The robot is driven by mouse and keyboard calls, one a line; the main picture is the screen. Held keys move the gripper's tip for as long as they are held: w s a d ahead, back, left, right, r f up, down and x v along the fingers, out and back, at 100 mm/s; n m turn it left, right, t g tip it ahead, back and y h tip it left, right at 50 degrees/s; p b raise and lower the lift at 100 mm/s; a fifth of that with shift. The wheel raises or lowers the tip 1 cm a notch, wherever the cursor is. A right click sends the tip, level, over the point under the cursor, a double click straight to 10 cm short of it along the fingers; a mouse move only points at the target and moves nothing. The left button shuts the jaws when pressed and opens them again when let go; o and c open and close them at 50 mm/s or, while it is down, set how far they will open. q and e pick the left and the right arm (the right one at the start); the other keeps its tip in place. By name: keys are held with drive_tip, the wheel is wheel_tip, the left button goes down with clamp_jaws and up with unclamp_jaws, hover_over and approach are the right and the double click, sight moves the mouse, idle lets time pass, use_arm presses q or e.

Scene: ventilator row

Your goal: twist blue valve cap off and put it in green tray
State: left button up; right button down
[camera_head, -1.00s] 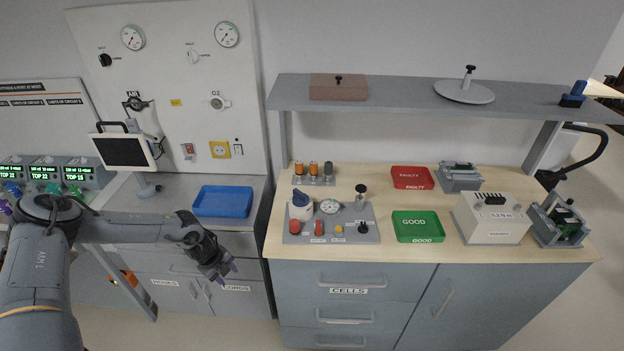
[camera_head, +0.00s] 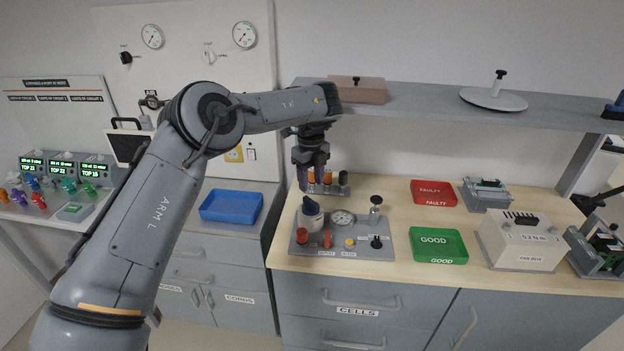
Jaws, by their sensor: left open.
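The blue valve cap (camera_head: 310,205) sits on top of a white cylindrical body (camera_head: 311,221) at the left of a grey test plate on the wooden bench. My left gripper (camera_head: 311,183) points down from above, open, its fingers just over the cap. In this view I cannot tell whether the fingers touch the cap. The green tray (camera_head: 463,246), marked GOOD, lies empty on the bench to the right of the plate. My right gripper is not in view.
The grey plate (camera_head: 352,250) also carries a gauge (camera_head: 342,218), red and yellow knobs and black-topped posts. Orange-topped cells stand behind it. A red FAULTY tray (camera_head: 432,193) and a white box (camera_head: 522,242) are further right. A shelf (camera_head: 430,97) spans above.

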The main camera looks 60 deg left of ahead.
sight(311, 200)
use_arm(q)
drive_tip(key=shift+f, duration=3.5)
drive_tip(key=shift+c, duration=0.5)
clamp_jaws()
drive_tip(key=c, duration=0.6)
unclamp_jaws()
clamp_jaws()
drive_tip(key=shift+n, duration=0.4)
drive_tip(key=shift+f+n+b, duration=0.1)
drive_tip(key=shift+n+b, duration=0.7)
drive_tip(key=shift+n, duration=0.1)
drive_tip(key=shift+n+b, duration=0.35)
drive_tip(key=shift+n, duration=0.65)
